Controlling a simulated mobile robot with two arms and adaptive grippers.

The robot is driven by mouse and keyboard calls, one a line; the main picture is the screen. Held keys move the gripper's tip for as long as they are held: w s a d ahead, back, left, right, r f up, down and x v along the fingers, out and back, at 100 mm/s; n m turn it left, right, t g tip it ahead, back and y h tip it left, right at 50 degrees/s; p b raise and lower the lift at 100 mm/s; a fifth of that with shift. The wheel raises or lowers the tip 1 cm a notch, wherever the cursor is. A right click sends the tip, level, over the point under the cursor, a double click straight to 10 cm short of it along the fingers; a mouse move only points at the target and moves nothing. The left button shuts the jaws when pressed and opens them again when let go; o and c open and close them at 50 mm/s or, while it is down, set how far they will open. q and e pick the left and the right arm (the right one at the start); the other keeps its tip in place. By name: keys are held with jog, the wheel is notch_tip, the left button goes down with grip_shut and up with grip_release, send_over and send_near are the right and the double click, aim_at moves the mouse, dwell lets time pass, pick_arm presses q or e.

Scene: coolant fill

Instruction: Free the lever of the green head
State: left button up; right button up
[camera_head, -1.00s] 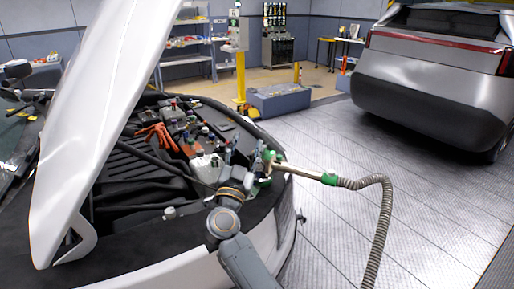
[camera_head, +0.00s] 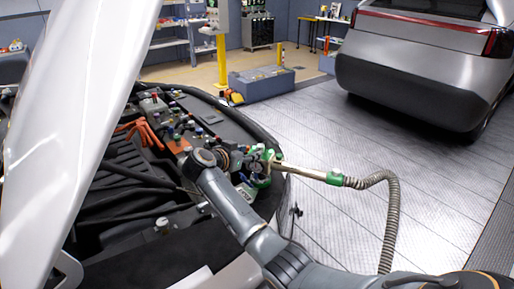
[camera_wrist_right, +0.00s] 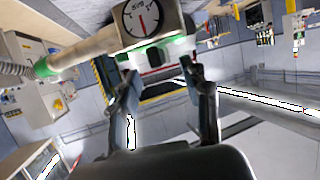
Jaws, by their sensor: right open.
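The green head (camera_head: 265,157) with its round dial gauge sits at the front right edge of the engine bay, on the end of a beige pipe. In the head view, my right wrist is left of the head. My left gripper is not in view.
A ribbed hose (camera_head: 391,220) runs from the pipe (camera_head: 303,171) down to the floor. The raised white hood (camera_head: 75,130) stands at left. Orange cables (camera_head: 142,133) lie in the engine bay. A second car (camera_head: 420,65) stands behind; the floor between is clear.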

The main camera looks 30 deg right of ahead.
aim_at(255, 150)
jog(key=x, duration=0.5)
jog(key=shift+d, duration=0.15)
jog(key=shift+w+d+p, duration=0.15)
jog(key=shift+p, duration=0.15)
jog(key=shift+d+f, duration=0.1)
jog(key=shift+c, duration=0.7)
jog(key=c, duration=0.7)
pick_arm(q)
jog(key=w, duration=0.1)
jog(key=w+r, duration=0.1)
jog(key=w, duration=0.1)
pick_arm(e)
grip_shut()
